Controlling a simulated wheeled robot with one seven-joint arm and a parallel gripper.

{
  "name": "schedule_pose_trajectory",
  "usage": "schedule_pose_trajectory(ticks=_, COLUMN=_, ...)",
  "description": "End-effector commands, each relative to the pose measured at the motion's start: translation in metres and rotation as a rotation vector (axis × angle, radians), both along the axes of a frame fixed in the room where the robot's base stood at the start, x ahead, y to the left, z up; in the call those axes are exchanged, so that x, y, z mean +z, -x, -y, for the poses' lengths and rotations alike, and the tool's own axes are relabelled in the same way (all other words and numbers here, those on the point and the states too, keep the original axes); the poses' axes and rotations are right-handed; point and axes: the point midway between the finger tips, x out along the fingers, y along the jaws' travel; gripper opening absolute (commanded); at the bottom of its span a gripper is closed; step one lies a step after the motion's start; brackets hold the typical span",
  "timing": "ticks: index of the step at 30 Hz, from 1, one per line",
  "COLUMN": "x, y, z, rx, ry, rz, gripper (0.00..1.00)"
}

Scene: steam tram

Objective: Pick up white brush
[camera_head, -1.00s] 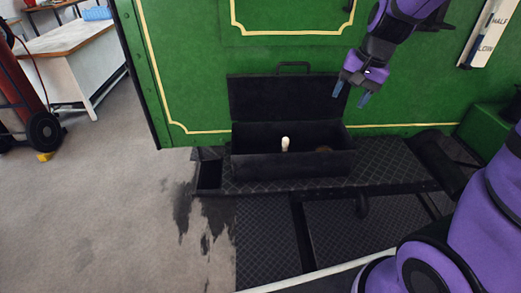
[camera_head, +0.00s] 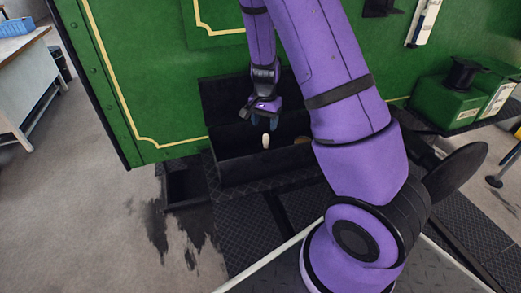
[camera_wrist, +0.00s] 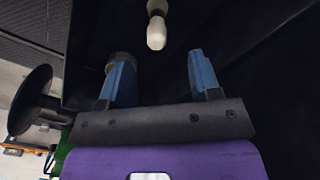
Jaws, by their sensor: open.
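The white brush (camera_head: 266,141) stands in the open black box (camera_head: 245,174), and only its pale upper end shows above the box's front wall. In the wrist view the brush (camera_wrist: 156,26) is a pale rounded handle at the top, beyond and between the fingertips, not touched. My gripper (camera_head: 264,122) is over the box, close above the brush, with its blue fingers pointing down. In the wrist view my gripper (camera_wrist: 160,75) has its two blue fingers wide apart with nothing between them.
The box's raised lid (camera_head: 225,98) stands behind my gripper, against the green tram wall (camera_head: 145,70). A brownish round thing (camera_head: 301,140) lies in the box, right of the brush. Green boxes (camera_head: 447,103) stand at the right.

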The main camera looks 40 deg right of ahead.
Motion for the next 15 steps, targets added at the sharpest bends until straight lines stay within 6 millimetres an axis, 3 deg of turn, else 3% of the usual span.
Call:
schedule_pose_trajectory(ticks=6, x=-0.030, y=0.001, z=0.001, rx=-0.001, ry=0.000, rz=-0.002, gripper=0.57)
schedule_pose_trajectory(ticks=15, x=-0.054, y=0.003, z=0.002, rx=-0.001, ry=0.000, rz=-0.004, gripper=0.57)
